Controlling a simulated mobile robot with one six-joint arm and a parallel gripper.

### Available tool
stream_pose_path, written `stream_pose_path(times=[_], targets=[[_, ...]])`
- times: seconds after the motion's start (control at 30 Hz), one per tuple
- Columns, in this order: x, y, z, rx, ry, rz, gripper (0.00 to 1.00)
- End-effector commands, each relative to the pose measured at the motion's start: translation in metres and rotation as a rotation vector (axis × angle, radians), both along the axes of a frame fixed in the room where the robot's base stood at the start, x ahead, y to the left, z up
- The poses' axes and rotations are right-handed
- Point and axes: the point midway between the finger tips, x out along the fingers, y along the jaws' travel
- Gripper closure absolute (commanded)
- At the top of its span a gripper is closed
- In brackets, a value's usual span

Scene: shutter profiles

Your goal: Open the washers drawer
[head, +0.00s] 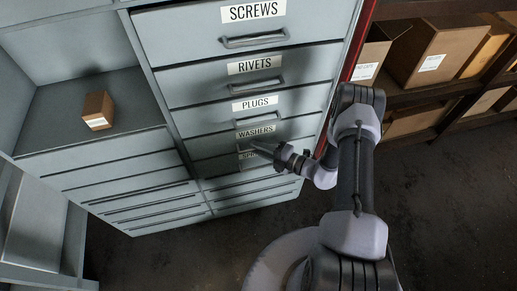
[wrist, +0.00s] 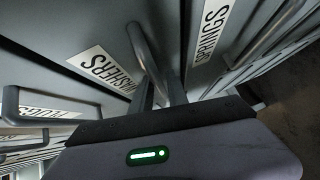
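The washers drawer (head: 213,145) is in the grey cabinet, below the plugs drawer, and its front looks flush with the others. Its white WASHERS label (wrist: 105,68) shows in the wrist view. The drawer's bar handle (wrist: 137,42) is beside the label there; in the head view my gripper covers it. My gripper (head: 254,146) is at the drawer front, over the handle area. In the wrist view its two fingers (wrist: 160,82) straddle the lower part of the handle. Whether they press on it is not clear.
Screws (head: 254,11), rivets (head: 254,65) and plugs (head: 255,103) drawers are above. A small box (head: 97,110) sits left; shelves with cartons (head: 436,52) stand right. The floor in front is bare.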

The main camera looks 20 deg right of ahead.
Motion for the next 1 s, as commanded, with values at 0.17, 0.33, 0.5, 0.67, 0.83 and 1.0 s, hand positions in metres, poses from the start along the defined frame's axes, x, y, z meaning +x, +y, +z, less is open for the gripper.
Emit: stream_pose_path(times=[0.17,0.33,0.5,0.67,0.83,1.0], targets=[[0.0,-0.0002,0.0002,0.0,0.0,0.0,0.82],[-0.0002,-0.0004,0.0002,0.0,0.0,0.0,1.0],[-0.0003,-0.0004,0.0002,0.0,0.0,0.0,1.0],[-0.0003,-0.0004,0.0002,0.0,0.0,0.0,1.0],[-0.0003,-0.0004,0.0002,0.0,0.0,0.0,1.0],[-0.0004,-0.0004,0.0001,0.0,0.0,0.0,1.0]])
